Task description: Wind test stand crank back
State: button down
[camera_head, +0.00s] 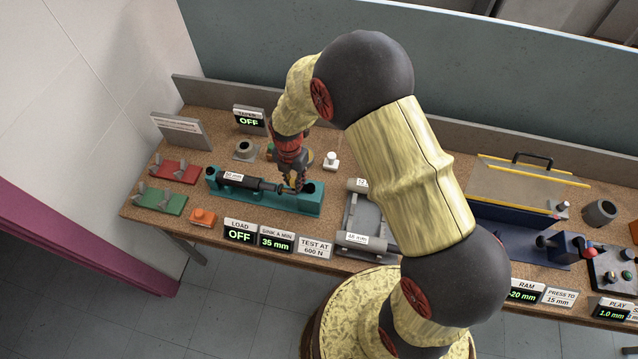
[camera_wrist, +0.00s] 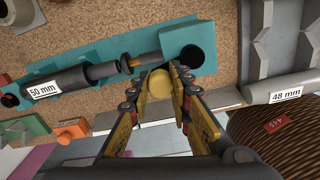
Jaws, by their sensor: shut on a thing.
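The teal test stand (camera_head: 300,208) lies along the left part of the bench, with a dark cylinder labelled 50 mm (camera_head: 240,182) and a thinner rod on it. In the wrist view the teal base (camera_wrist: 125,35) has a round dark opening (camera_wrist: 190,57) near its right end. My gripper (camera_head: 297,186) reaches down over the stand's right half. In the wrist view my gripper (camera_wrist: 159,82) is closed around a round yellow knob (camera_wrist: 158,84) beside the stand's near edge. The knob looks like the crank's handle; what is below it is hidden.
Signs stand along the front edge: the load display (camera_head: 240,231) reads OFF, another display (camera_head: 276,239) reads 35 mm, and a card (camera_head: 315,248) says TEST AT 600 N. A grey cradle labelled 48 mm (camera_head: 380,222) stands to the right. An orange block (camera_head: 203,216) is front left.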

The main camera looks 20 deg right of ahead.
jog(key=s+n, duration=0.1)
jog(key=n, duration=0.1)
jog(key=s+n, duration=0.1)
jog(key=n, duration=0.1)
jog(key=shift+s+a+n, duration=0.1)
jog(key=shift+n, duration=0.3)
jog(key=shift+f, duration=0.1)
